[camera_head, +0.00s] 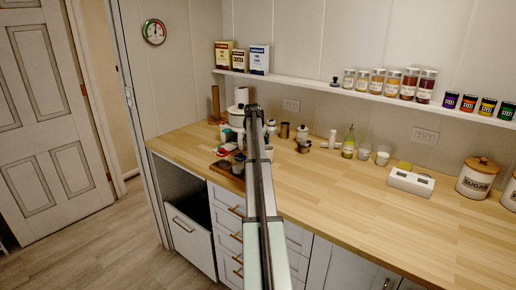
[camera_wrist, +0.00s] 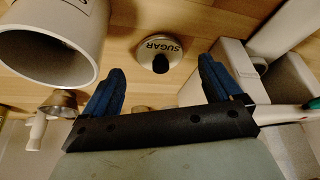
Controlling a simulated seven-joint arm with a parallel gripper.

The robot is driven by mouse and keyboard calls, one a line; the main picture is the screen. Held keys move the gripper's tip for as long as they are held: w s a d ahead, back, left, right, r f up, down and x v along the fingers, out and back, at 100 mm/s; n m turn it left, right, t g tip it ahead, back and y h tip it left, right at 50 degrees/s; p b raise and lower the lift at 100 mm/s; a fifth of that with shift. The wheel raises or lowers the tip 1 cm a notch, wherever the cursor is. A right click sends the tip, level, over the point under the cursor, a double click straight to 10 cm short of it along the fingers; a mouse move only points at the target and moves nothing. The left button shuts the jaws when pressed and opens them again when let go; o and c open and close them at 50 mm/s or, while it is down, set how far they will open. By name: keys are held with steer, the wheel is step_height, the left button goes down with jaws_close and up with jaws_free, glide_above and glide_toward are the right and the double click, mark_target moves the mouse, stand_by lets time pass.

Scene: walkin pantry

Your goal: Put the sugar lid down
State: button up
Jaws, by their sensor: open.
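The sugar lid (camera_wrist: 158,48) is a small grey round piece marked SUGAR with a black knob. In the wrist view it is at the upper middle, over the wooden surface, beyond and between my fingertips. My gripper (camera_wrist: 161,70) has its two blue fingers spread apart, with nothing clamped between them. The lid looks clear of both fingers. I cannot tell whether it lies flat on the counter or on something low. In the head view my arm hides the gripper, and I cannot make out this lid.
A large white open-mouthed vessel (camera_wrist: 92,30) is close on the left in the wrist view; pale box-like shapes (camera_wrist: 222,62) are on the right. A SUGAR canister (camera_head: 476,182) with a wooden lid stands at the counter's right. The counter's front (camera_head: 350,220) is clear.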

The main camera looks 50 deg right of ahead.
steer(key=v, duration=0.9)
stand_by(0.3)
